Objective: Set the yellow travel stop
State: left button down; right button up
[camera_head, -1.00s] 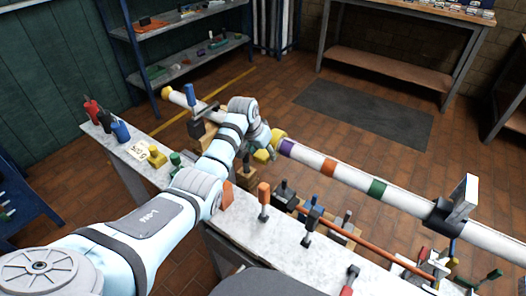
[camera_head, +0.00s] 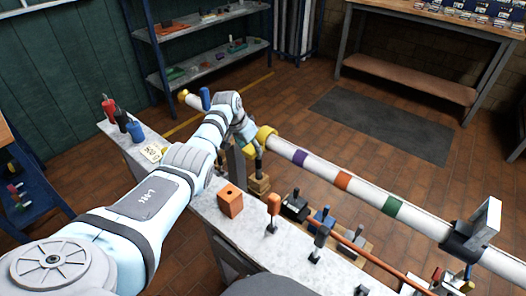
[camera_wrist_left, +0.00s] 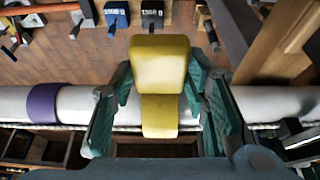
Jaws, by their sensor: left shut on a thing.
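The yellow travel stop (camera_head: 265,137) sits on the white mast tube (camera_head: 325,172), left of the purple band (camera_head: 300,157) with bare white tube between them. In the left wrist view the stop (camera_wrist_left: 160,62) is a yellow block with a narrower yellow part below, across the tube. My left gripper (camera_head: 248,133) is at the stop; its teal fingers (camera_wrist_left: 160,100) stand on both sides of it and are shut on it. Part of the stop is hidden behind the gripper in the head view. My right gripper is not in view.
Orange (camera_head: 343,180) and green (camera_head: 392,206) bands are farther right on the tube, before a dark clamp with a grey plate (camera_head: 484,220). The bench (camera_head: 225,228) holds an orange block (camera_head: 231,201) and several handled tools. A blue handle (camera_head: 206,98) stands near the tube's far end.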

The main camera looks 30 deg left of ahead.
pick_arm(q)
jog(key=shift+a+r, duration=0.1)
jog(key=shift+a, duration=0.05)
jog(key=c, duration=1.2)
grip_release()
jog(key=shift+o, duration=1.4)
jog(key=shift+a, duration=0.15)
jog(key=v, duration=1.1)
jog(key=shift+s+r, duration=0.2)
jog(key=shift+r, duration=0.15)
